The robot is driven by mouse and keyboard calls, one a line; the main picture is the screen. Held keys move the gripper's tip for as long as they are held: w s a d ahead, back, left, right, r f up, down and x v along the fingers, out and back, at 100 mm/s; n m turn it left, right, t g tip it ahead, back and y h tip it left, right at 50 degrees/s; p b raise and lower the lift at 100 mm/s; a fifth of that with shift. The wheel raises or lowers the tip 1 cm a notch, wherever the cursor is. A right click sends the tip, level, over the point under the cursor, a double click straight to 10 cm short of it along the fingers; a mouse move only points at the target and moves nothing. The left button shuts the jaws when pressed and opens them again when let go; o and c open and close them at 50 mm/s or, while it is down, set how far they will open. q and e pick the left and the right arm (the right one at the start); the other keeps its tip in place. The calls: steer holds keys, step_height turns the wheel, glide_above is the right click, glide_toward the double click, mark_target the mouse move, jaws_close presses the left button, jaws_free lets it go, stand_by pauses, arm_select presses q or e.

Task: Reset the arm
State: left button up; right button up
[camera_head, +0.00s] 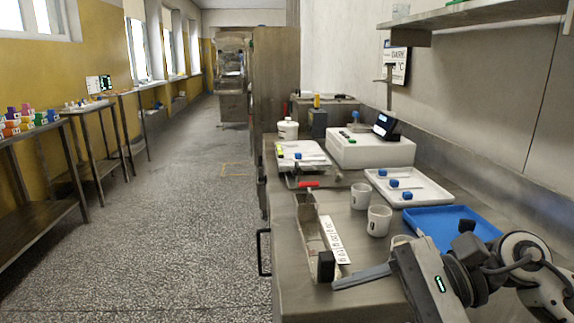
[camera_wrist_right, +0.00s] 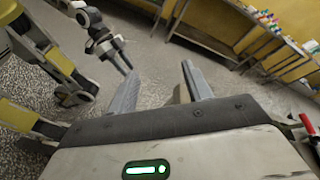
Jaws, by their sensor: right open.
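My right gripper (camera_wrist_right: 160,85) is open, with nothing between its two grey fingers in the right wrist view; the floor shows beyond them. In the head view my right arm comes in from the lower right, and a grey finger (camera_head: 362,276) points left over the front of the steel bench (camera_head: 292,270). My left gripper (camera_wrist_right: 123,58) seems to show at the upper left of the right wrist view, small and dark, away from the right fingers; its jaw state is unclear. It is not in the head view.
A metal channel with a white label strip (camera_head: 334,240) and a black block (camera_head: 326,266) lie close to the right finger. White cups (camera_head: 379,221), a blue tray (camera_head: 440,228) and a white tray (camera_head: 425,191) stand near the arm. The floor aisle (camera_head: 190,230) at left is clear.

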steer(key=w+d+f+n+t+h, duration=0.15)
steer(key=f+n+t+h, duration=0.25)
steer(key=f+n+t, duration=0.45)
steer(key=d+f+n+t+h, duration=0.2)
steer(key=f+n+t+h, duration=0.3)
steer(key=n+t, duration=0.6)
arm_select(q)
steer(key=r+p, duration=0.1)
steer(key=p, duration=0.1)
steer(key=r+p, duration=0.1)
steer(key=p, duration=0.2)
steer(key=shift+s+a+g, duration=0.15)
steer(key=shift+a+g, duration=0.1)
steer(key=shift+g, duration=0.05)
arm_select(e)
steer(key=s+f+m+g+h, duration=0.1)
steer(key=s+f+m+g, duration=0.6)
steer(key=f, duration=0.3)
steer(key=shift+s+d+f+g+h, duration=0.15)
steer(key=shift+s+d+g+h, duration=0.2)
steer(key=shift+s+g, duration=0.5)
arm_select(q)
steer(key=shift+f, duration=0.15)
arm_select(e)
steer(key=shift+f, duration=0.15)
